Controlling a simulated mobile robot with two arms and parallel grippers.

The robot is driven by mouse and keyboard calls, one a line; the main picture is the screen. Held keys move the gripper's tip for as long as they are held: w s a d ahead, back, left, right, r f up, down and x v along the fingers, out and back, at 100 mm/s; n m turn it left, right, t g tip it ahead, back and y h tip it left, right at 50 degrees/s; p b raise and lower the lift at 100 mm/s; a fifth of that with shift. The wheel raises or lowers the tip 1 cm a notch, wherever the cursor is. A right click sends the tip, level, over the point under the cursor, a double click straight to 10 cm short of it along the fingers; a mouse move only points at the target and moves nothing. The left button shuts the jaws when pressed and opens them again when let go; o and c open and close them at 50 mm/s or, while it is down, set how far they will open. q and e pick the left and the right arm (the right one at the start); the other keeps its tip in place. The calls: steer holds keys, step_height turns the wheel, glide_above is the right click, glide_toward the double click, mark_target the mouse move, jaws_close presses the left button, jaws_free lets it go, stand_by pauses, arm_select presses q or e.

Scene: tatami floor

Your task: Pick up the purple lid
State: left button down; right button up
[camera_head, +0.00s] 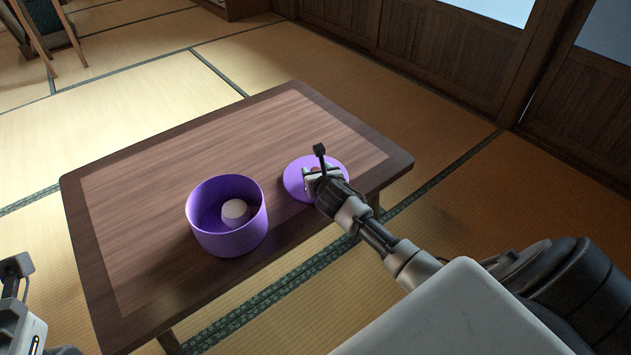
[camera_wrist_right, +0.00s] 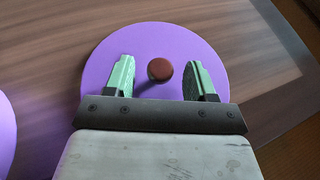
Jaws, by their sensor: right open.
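The purple lid (camera_head: 297,179) lies flat on the wooden table, a round disc right of the purple pot. In the right wrist view the lid (camera_wrist_right: 207,62) shows a small brown knob (camera_wrist_right: 159,69) in its middle. My right gripper (camera_head: 314,172) is over the lid and partly covers it. Its two green fingers (camera_wrist_right: 157,80) are open, one on each side of the knob, with gaps to it. The left arm shows at the lower left edge of the head view; its fingertips are not clear.
The purple pot (camera_head: 228,242) stands open on the table with a white ball (camera_head: 236,212) inside. The dark-rimmed wooden table (camera_head: 160,180) is otherwise clear. Tatami floor surrounds it, with wooden panels at the back right.

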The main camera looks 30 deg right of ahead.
steer(key=c, duration=1)
steer(key=shift+r, duration=0.2)
